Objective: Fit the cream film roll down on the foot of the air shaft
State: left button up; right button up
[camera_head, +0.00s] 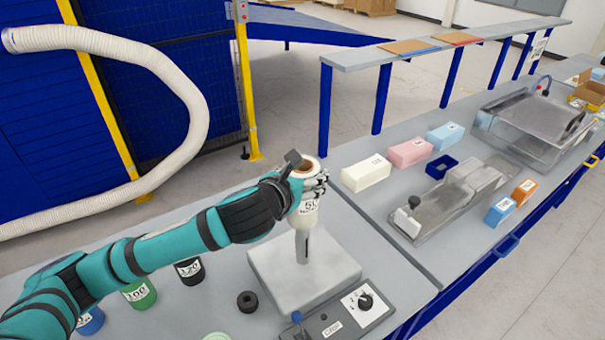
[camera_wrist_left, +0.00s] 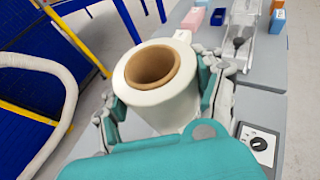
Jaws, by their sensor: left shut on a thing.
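My left gripper (camera_head: 310,182) is shut on the cream film roll (camera_head: 307,207), which has a brown cardboard core and a label reading 50. The roll is upright, and the grey air shaft (camera_head: 302,246) shows directly below it on its square grey base (camera_head: 280,284). Whether the shaft's tip is inside the core is hidden by the roll. In the left wrist view the roll (camera_wrist_left: 160,100) sits between the two fingers of the gripper (camera_wrist_left: 165,95), its open core facing up. My right gripper is not in view.
A control box with a black knob (camera_head: 366,301) stands in front of the base. A black ring (camera_head: 247,301), a black roll (camera_head: 189,271) and a green roll (camera_head: 139,294) stand to the left. Cream (camera_head: 366,173), pink (camera_head: 409,151) and blue (camera_head: 445,136) blocks lie at the back right.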

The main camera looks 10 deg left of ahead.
aim_at(303, 225)
pick_arm(q)
jog(key=shift+f+b, duration=0.5)
jog(key=shift+f, duration=1.3)
jog(key=shift+f+b, duration=0.75)
jog(key=shift+f, duration=1.05)
jog(key=shift+f+b, duration=0.75)
jog(key=shift+f, duration=1.3)
jog(key=shift+f+b, duration=0.85)
jog(key=shift+f, duration=1.1)
